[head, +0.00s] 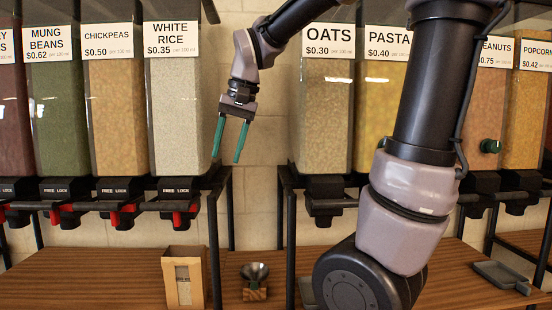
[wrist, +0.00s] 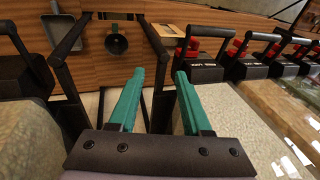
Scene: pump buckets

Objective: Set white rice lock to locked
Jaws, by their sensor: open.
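The white rice bin (head: 176,110) is a clear dispenser full of pale grains, at the left of the head view. Its black lock box (head: 177,190), marked FREE LOCK, sits under it with red parts (head: 178,219) below. In the wrist view, the nearest black box with red parts (wrist: 200,72) appears to be this lock. My gripper (head: 229,159) hangs to the right of the white rice bin, fingers down and above the lock's level. Its two green fingers are apart with nothing between them; they also show in the wrist view (wrist: 158,78).
More bins with similar locks stand to the left, such as chickpeas (head: 117,110). The oats bin (head: 325,110) is to the right. Black frame posts (head: 213,250) flank the gap. A paper bag (head: 200,280) and a funnel (head: 254,272) stand on the wooden counter below.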

